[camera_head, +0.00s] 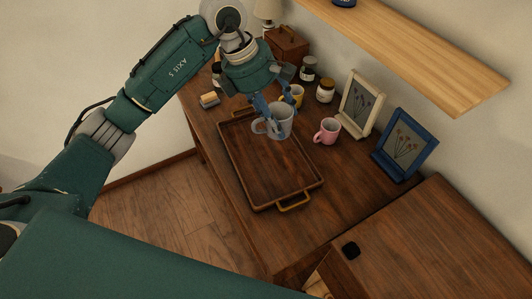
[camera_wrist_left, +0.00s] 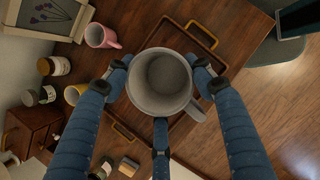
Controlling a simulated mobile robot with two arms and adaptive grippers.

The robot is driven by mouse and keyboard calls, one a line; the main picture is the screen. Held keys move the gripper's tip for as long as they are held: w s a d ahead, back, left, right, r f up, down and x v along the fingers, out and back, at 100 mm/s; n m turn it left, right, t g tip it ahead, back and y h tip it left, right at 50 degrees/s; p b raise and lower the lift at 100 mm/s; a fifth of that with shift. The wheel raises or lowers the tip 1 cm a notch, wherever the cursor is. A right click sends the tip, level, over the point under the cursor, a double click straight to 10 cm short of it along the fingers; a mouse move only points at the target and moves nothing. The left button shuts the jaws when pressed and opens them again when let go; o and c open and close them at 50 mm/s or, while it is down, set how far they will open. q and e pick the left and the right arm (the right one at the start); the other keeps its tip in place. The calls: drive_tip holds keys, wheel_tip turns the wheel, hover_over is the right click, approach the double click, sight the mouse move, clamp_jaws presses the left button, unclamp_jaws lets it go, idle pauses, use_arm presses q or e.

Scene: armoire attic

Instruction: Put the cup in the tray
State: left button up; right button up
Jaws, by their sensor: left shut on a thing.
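A grey cup (camera_head: 284,119) is held upright by my left gripper (camera_head: 272,112), over the far right edge of the brown wooden tray (camera_head: 270,174) in the head view. The gripper's blue fingers are shut around the cup. In the left wrist view, the fingers surround the cup (camera_wrist_left: 162,77) and its handle shows at lower right. The tray shows behind it, with a brass handle (camera_wrist_left: 201,33). The bare middle of the tray is empty. The gap between cup and tray is hard to judge. My right gripper is not in view.
A pink mug (camera_head: 327,131) stands right of the tray, and a yellow mug (camera_head: 296,94) stands behind the cup. Two jars (camera_head: 325,90), a wooden box (camera_head: 287,46) and two picture frames (camera_head: 405,145) line the wall side. A shelf (camera_head: 420,50) juts out above.

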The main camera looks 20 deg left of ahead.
use_arm(q)
drive_tip(key=shift+w+f+n, duration=0.1)
drive_tip(key=shift+f+n, duration=0.3)
drive_tip(key=shift+f, duration=0.2)
wheel_tip(320, 180, down, 2)
drive_tip(key=shift+f+p, duration=0.1)
drive_tip(key=shift+p, duration=0.35)
wheel_tip(320, 180, down, 13)
drive_tip(key=shift+r+p, duration=0.15)
drive_tip(key=shift+p, duration=1.05)
wheel_tip(320, 180, down, 4)
drive_tip(key=shift+w+r+p, duration=0.1)
drive_tip(key=shift+r+p, duration=0.05)
drive_tip(key=shift+p, duration=0.15)
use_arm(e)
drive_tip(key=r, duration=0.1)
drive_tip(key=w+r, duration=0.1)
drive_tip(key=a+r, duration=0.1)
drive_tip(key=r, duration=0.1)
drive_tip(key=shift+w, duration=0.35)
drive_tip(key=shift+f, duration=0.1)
